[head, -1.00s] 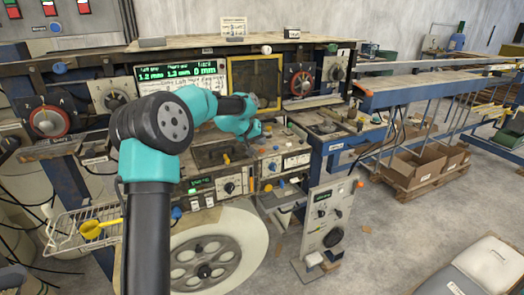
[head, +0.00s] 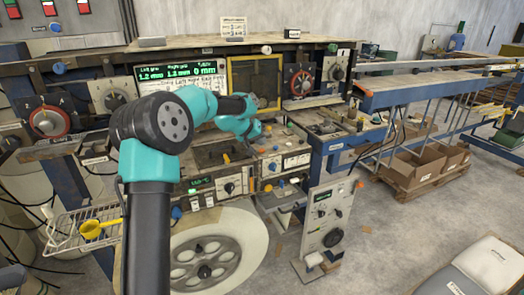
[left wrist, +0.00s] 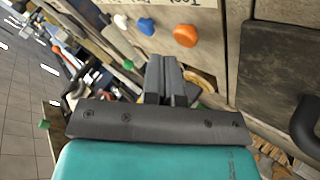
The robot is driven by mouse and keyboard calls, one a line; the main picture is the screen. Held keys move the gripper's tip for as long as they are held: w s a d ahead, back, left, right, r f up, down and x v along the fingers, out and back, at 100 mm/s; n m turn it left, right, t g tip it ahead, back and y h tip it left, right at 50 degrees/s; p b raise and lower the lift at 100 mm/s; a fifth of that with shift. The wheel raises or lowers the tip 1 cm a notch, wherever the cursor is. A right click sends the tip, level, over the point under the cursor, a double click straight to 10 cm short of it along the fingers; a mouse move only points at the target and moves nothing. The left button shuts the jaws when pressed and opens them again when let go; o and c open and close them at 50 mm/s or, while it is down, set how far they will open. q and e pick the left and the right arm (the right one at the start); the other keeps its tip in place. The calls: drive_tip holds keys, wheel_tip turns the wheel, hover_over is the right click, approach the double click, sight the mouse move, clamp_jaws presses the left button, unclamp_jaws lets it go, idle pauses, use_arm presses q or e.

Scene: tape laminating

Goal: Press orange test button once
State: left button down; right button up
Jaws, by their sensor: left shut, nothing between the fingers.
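The orange test button (left wrist: 186,35) is a round knob on a light panel in the left wrist view. A blue button (left wrist: 146,26) and a white button (left wrist: 120,21) sit beside it to the left. My left gripper (left wrist: 163,60) is shut and empty, its fingertips just below the blue and orange buttons in that picture. I cannot tell whether it touches the panel. In the head view my left gripper (head: 254,140) is over the middle of the machine's control area, its fingers small and hard to make out. My right gripper is not in view.
A yellow-framed screen (head: 255,82) and a green readout (head: 185,72) stand behind the arm. A grey control box (head: 328,215) stands at lower right of the machine. A wire basket with a yellow scoop (head: 98,228) is at left.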

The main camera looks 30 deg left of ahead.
use_arm(q)
drive_tip(key=shift+f, duration=0.15)
idle(0.4)
drive_tip(key=shift+f, duration=0.3)
drive_tip(key=shift+f, duration=0.55)
idle(0.9)
idle(0.4)
drive_tip(key=shift+r, duration=1.05)
drive_tip(key=shift+r, duration=2.5)
